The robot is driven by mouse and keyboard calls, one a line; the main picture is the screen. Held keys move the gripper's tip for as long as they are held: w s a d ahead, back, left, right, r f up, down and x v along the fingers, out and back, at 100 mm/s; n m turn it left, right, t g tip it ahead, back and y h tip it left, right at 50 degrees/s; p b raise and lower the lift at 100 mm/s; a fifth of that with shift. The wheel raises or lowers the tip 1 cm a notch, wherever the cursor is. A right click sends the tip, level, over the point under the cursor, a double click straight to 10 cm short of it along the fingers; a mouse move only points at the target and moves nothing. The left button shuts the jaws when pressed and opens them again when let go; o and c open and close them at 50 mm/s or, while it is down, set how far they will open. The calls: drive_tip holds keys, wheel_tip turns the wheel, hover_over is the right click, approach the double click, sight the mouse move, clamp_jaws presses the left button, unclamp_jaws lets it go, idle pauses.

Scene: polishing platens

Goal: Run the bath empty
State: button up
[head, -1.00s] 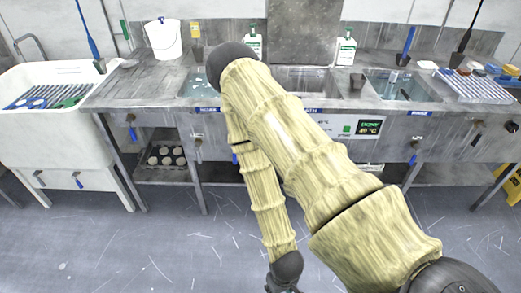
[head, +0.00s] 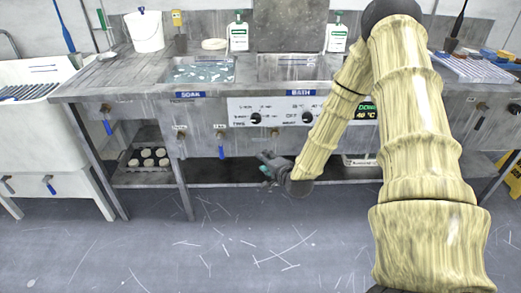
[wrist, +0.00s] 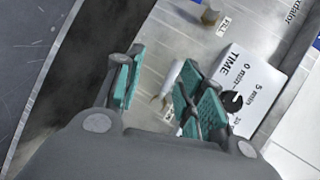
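The bath (head: 290,67) is a sunken steel basin in the bench, with a blue BATH label (head: 300,93) on its front edge. I cannot tell its liquid level. Below its control panel (head: 280,112), a small brass valve (head: 275,133) shows on the bench front. A blue-handled valve (head: 221,145) hangs to its left. My gripper (head: 268,166) is below the panel, in front of the bench. In the wrist view my gripper (wrist: 160,82) is open, its teal pads apart. Beyond them are a small valve (wrist: 165,100) with a pale handle and another valve (wrist: 210,16) labelled FILL.
The soak basin (head: 200,70) is left of the bath. A white bucket (head: 145,32) and white bottles (head: 238,35) stand behind. A lower shelf holds a tray of round pieces (head: 148,158). A white sink (head: 35,130) is at far left. The floor in front is clear.

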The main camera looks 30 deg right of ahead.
sight(262, 141)
drive_tip(key=w+d, duration=0.1)
drive_tip(key=w, duration=0.3)
drive_tip(key=w+d+m+t+b, duration=0.1)
drive_tip(key=w+d, duration=0.1)
drive_tip(key=w, duration=0.2)
drive_tip(key=w+d+m+h+b, duration=0.1)
drive_tip(key=w+d, duration=0.1)
drive_tip(key=w, duration=0.2)
drive_tip(key=shift+w+d, duration=0.1)
drive_tip(key=shift+d, duration=0.15)
clamp_jaws()
